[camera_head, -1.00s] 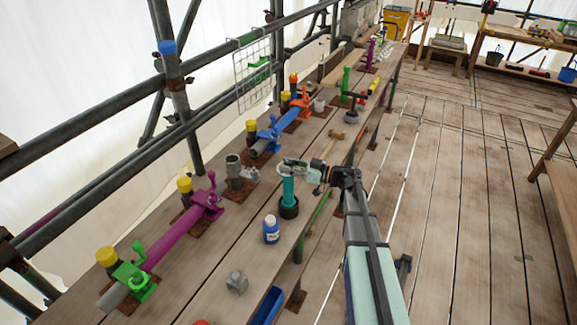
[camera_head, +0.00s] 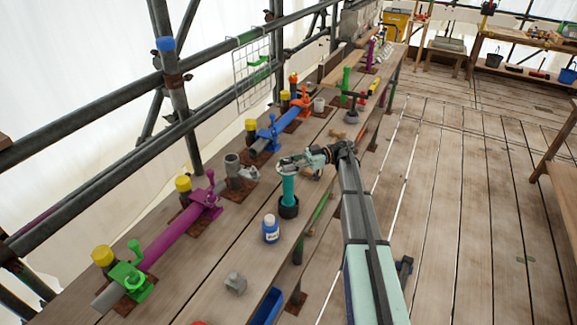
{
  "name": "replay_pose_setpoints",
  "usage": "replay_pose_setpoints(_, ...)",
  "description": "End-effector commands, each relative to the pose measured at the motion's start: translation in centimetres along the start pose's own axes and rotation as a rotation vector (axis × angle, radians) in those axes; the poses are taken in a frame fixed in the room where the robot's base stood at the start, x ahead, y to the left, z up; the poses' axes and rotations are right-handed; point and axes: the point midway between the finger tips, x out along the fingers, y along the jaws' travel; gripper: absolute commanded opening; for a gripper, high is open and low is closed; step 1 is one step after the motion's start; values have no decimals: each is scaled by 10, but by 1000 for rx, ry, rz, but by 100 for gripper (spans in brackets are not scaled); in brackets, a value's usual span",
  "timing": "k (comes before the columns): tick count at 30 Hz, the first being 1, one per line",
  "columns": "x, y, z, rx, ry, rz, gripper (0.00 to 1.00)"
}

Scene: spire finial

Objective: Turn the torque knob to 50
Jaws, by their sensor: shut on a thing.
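A teal upright cylinder (camera_head: 289,190) stands in a black round base (camera_head: 289,208) on the plank bench, and looks like the torque tool with its knob. I cannot read any scale or number on it. My gripper (camera_head: 287,165) reaches in from the right at the cylinder's top, with its fingers around or against it. It is shut on the top of the teal cylinder, though the fingers partly hide the contact. The cylinder looks upright.
A blue and white bottle (camera_head: 270,229) and a grey block (camera_head: 235,284) stand nearby on the bench (camera_head: 200,275). Behind are a purple tube (camera_head: 175,239), a blue clamp (camera_head: 270,134) and a grey fitting (camera_head: 237,172). Scaffold rails run along the left.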

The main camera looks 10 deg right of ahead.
Motion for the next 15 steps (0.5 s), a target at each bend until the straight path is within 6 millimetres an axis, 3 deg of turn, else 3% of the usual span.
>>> replay_pose_setpoints(14, 0, 0, 0, 1, 0, -15, 0)
replay_pose_setpoints(15, 0, 0, 0, 1, 0, -15, 42)
